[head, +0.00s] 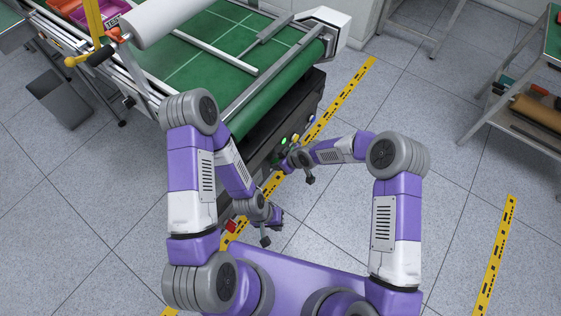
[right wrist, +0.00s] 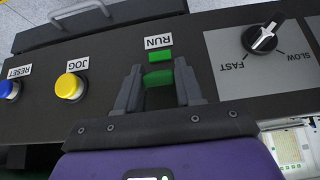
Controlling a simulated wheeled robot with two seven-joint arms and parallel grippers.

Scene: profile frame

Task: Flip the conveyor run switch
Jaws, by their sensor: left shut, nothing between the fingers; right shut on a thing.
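The run switch is a green part (right wrist: 158,74) under an upside-down RUN label in the right wrist view, with a green block (right wrist: 159,55) just beyond it. My right gripper (right wrist: 159,90) is shut on the switch, one grey finger on each side. In the head view my right gripper (head: 287,162) is at the dark control panel on the conveyor's end, and its fingertips are hard to make out. My left gripper (head: 274,221) is shut and empty, apart from the panel and low beside the yellow floor tape.
The panel also carries a yellow JOG button (right wrist: 70,87), a blue RESET button (right wrist: 10,90) and a black FAST/SLOW knob (right wrist: 264,37). The green conveyor belt (head: 205,65) lies above. A shelf unit (head: 535,100) stands at right. Floor between is clear.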

